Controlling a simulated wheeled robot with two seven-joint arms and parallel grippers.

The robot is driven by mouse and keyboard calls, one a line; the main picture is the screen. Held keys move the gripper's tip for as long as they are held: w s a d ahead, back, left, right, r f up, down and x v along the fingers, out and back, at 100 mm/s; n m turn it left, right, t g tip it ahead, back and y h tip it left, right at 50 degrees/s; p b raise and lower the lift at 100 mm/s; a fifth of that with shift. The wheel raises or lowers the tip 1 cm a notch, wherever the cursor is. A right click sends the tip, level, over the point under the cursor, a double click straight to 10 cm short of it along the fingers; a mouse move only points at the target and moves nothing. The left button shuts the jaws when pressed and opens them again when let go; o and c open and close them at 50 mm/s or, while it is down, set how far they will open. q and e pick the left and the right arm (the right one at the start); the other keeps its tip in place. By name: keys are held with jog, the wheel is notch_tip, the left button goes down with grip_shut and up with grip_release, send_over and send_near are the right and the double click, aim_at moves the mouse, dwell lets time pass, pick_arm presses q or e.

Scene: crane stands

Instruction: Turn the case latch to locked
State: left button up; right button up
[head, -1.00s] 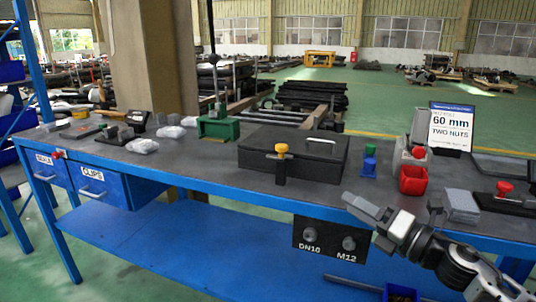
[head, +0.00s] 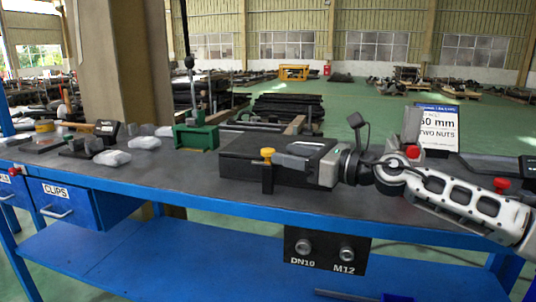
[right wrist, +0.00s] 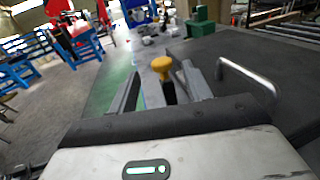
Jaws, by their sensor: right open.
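The black case (head: 236,167) lies on the blue workbench. Its latch has a yellow knob (head: 267,152) on a dark stem at the case's front side. My right gripper (head: 283,153) reaches in from the right over the case, close to the latch, and hides part of the lid. In the right wrist view, the yellow knob (right wrist: 163,66) shows between the two parted fingers of the open gripper (right wrist: 166,88), near their tips. I cannot tell whether a finger touches it. The case's metal handle (right wrist: 246,82) is to the right of the fingers. My left gripper is out of view.
A green stand (head: 197,135) is left of the case on the workbench (head: 150,176). A 60 mm sign (head: 437,128) and red-topped parts (head: 502,185) are to the right. A DN10/M12 panel (head: 325,250) hangs below the front edge.

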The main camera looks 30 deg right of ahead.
aim_at(268, 149)
jog(key=p+x, duration=0.1)
jog(key=x, duration=0.1)
jog(key=p+x, duration=0.2)
jog(key=shift+w+r+p, duration=0.2)
jog(key=shift+w+p, duration=0.1)
jog(key=shift+w, duration=0.15)
jog(key=shift+w+a+f, duration=0.15)
jog(key=shift+w+a, duration=0.2)
jog(key=shift+w, duration=0.1)
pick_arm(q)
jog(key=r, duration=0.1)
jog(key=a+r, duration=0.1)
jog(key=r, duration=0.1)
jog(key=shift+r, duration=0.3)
pick_arm(e)
jog(key=c, duration=1)
pick_arm(q)
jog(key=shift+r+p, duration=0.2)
jog(key=shift+p, duration=0.1)
pick_arm(e)
jog(key=shift+o, duration=0.2)
